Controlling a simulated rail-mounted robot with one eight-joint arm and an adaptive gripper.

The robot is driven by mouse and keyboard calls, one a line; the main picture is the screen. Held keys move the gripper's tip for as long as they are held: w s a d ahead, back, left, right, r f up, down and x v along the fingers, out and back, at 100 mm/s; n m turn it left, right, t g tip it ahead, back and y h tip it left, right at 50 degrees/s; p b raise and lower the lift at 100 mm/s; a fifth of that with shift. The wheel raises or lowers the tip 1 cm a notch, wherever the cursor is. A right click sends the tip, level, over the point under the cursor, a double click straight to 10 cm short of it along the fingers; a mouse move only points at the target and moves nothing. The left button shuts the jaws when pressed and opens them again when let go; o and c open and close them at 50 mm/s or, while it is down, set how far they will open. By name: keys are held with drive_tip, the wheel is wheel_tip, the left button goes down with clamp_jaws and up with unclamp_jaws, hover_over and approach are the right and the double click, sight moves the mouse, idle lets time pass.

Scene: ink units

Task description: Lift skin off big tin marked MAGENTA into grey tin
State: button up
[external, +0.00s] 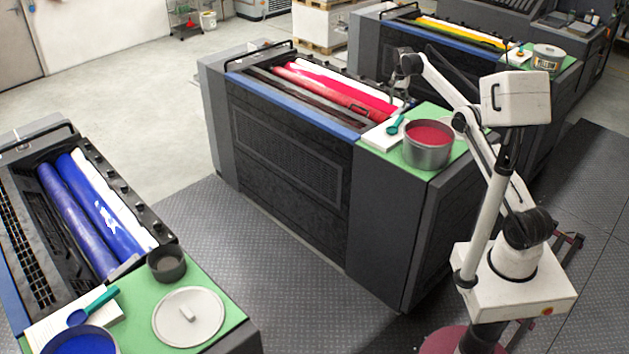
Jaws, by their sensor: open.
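A big metal tin of magenta-red ink (429,143) stands on the green top of the middle ink unit. No MAGENTA marking is readable on it, and a skin cannot be told apart from the ink surface. A small dark grey tin (167,264) stands on the green top of the left unit; its inside looks dark. No grey tin shows beside the magenta tin, though my arm hides part of that top. My gripper (398,103) is open and hangs above the far right end of the middle unit's rollers, up and left of the magenta tin. Its fingers are small and blurred.
A teal scoop (396,126) lies on a white pad left of the magenta tin. A pale lid (461,123) lies partly hidden behind it. The left unit holds a blue ink tin (80,343), another teal scoop (93,307) and a lid (188,316). Another tin (547,57) stands behind.

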sight(396, 124)
wheel_tip(396, 124, down, 12)
drive_tip(key=shift+d+f+p, duration=0.1)
drive_tip(key=shift+d+p, duration=0.05)
drive_tip(key=shift+p, duration=0.75)
drive_tip(key=shift+c, duration=0.5)
clamp_jaws()
